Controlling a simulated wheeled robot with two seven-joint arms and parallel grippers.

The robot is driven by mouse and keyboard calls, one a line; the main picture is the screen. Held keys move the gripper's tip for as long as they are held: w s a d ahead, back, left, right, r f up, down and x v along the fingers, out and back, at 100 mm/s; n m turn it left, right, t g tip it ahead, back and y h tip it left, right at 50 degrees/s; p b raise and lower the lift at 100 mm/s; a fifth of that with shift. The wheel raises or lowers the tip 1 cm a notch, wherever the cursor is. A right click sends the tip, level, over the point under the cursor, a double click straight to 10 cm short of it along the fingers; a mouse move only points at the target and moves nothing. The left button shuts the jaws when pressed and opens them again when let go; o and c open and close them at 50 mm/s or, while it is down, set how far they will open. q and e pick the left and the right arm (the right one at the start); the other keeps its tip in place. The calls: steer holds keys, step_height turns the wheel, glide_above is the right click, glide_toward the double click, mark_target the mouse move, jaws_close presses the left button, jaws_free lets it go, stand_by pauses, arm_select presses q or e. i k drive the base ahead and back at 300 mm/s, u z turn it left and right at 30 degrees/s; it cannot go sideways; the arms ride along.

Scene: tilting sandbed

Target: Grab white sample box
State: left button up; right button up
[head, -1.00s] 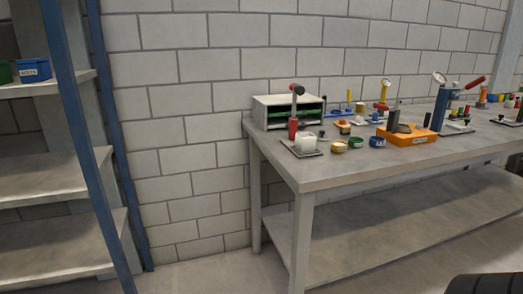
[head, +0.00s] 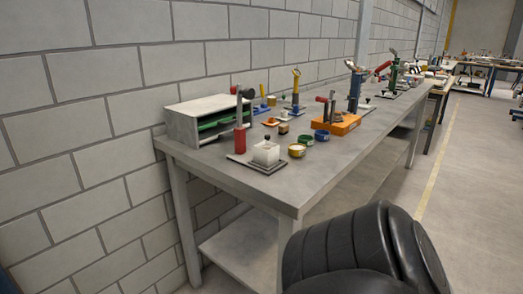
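A small white box (head: 266,154) with a dark knob on top sits on a flat plate on the workbench (head: 225,172), near its front left part. A red-handled tool (head: 240,125) stands right beside it on the left. I cannot tell for certain whether this white box is the sample box. Neither of my grippers is in view.
A grey shelf unit (head: 183,122) with green inside stands at the bench's back left. Small round tins (head: 297,150), an orange block (head: 338,125) and several upright tools crowd the top. Open floor (head: 470,190) lies right.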

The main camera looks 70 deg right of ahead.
mark_target(266, 154)
steer(key=z, duration=0.95)
steer(key=i, duration=0.95)
steer(key=z, duration=1)
